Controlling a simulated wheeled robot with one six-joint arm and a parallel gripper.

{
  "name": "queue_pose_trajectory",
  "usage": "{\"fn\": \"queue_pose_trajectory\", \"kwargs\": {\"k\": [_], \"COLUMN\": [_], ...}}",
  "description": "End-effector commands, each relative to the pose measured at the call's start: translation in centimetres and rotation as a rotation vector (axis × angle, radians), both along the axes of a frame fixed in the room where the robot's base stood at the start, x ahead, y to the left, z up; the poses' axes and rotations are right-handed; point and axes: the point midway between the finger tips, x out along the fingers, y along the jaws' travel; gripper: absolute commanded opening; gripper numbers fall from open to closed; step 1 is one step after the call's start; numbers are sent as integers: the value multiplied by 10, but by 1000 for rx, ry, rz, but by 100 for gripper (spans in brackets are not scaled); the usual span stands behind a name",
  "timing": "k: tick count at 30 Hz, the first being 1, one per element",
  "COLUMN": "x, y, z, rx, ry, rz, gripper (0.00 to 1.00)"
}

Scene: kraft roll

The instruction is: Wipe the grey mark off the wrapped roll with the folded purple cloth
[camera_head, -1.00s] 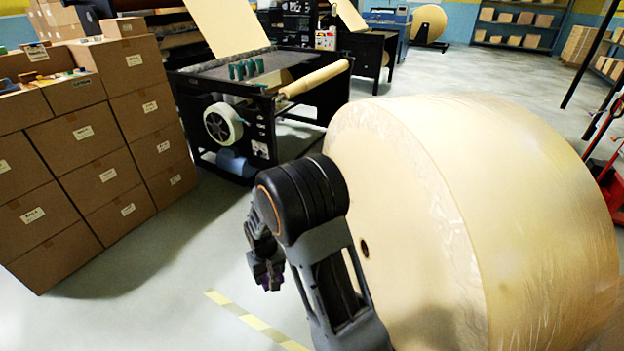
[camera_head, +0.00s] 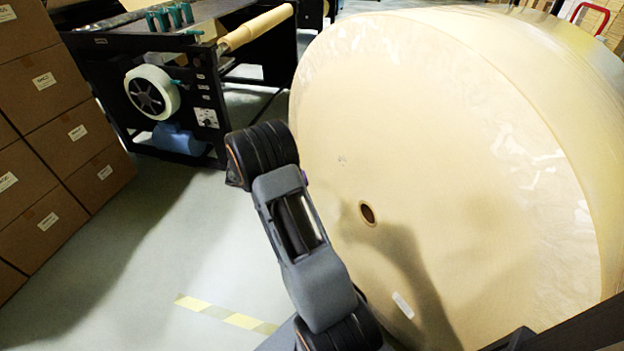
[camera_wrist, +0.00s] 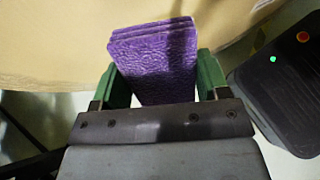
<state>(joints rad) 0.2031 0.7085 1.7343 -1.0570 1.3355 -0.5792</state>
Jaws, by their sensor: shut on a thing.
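The wrapped roll (camera_head: 450,140) is a huge cream cylinder standing on its side, filling the right of the head view. A small faint grey mark (camera_head: 342,160) shows on its flat end face, above and left of the core hole (camera_head: 368,213). In the wrist view, my gripper (camera_wrist: 160,82) is shut on the folded purple cloth (camera_wrist: 152,52), which sticks out past the green fingers. The roll's surface (camera_wrist: 50,45) lies beyond the cloth; I cannot tell if they touch. In the head view my arm hides the gripper, with a speck of purple beside it.
Stacked cardboard boxes (camera_head: 50,140) stand at the left. A black machine (camera_head: 190,75) with a white wheel stands behind. A white label (camera_head: 403,305) is low on the roll's face. Open floor with a yellow striped line (camera_head: 225,315) lies between boxes and roll.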

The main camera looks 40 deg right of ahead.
Motion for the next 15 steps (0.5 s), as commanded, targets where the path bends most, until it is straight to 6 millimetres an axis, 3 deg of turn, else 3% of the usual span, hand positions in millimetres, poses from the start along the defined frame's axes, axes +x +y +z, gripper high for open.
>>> {"fn": "queue_pose_trajectory", "kwargs": {"k": [1, 6, 10, 15], "x": [2, 11, 18, 22], "y": [-18, -67, -89, -102], "z": [-14, -7, 4, 12], "rx": [-77, -305, -412, -471], "ry": [35, 113, 143, 159], "rz": [46, 168, 212, 232], "gripper": [50, 50, 50, 50]}}
